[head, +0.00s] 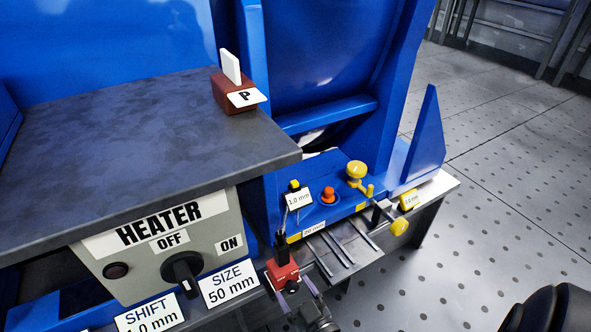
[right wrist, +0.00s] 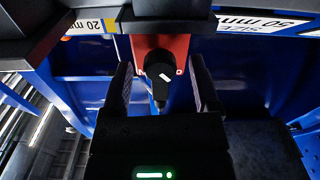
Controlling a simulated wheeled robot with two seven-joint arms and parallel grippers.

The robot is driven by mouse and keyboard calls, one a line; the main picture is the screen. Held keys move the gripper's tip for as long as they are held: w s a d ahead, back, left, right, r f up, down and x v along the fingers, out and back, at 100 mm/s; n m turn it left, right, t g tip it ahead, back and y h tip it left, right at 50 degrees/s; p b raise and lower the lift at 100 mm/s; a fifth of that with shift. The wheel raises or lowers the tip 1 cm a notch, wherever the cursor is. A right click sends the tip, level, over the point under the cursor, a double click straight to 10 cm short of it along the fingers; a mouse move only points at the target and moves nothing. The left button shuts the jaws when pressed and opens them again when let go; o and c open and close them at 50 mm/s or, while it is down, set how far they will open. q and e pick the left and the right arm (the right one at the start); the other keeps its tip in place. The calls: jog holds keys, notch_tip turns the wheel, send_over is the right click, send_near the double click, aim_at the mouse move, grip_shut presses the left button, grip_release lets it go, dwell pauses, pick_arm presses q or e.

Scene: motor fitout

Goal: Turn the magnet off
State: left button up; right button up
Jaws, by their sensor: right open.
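The magnet is a red block (head: 283,272) at the front edge of the bench, below the blue fixture in the head view. It also shows at the top middle of the right wrist view (right wrist: 177,44). A black knob with a white mark (right wrist: 161,71) sits on its face. My right gripper (right wrist: 162,85) is open, with one finger on each side of the knob and visible gaps between. In the head view the right gripper (head: 292,294) is just in front of the block and partly covers the knob. My left gripper is not in view.
A grey heater box (head: 215,225) with its own black knob stands left of the magnet, under a dark tabletop (head: 120,135). A thin rod with a "1.0 mm" tag (head: 299,199) rises above the magnet. Metal rails (head: 335,250) and yellow knobs (head: 399,227) lie to the right.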

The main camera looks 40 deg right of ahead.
grip_shut()
jog(key=shift+m, duration=0.3)
jog(key=m, duration=0.8)
jog(key=shift+s+f, duration=0.1)
jog(key=m, duration=0.4)
jog(key=shift+m, duration=0.3)
jog(key=shift+d+m, duration=0.1)
jog(key=shift+m, duration=1.7)
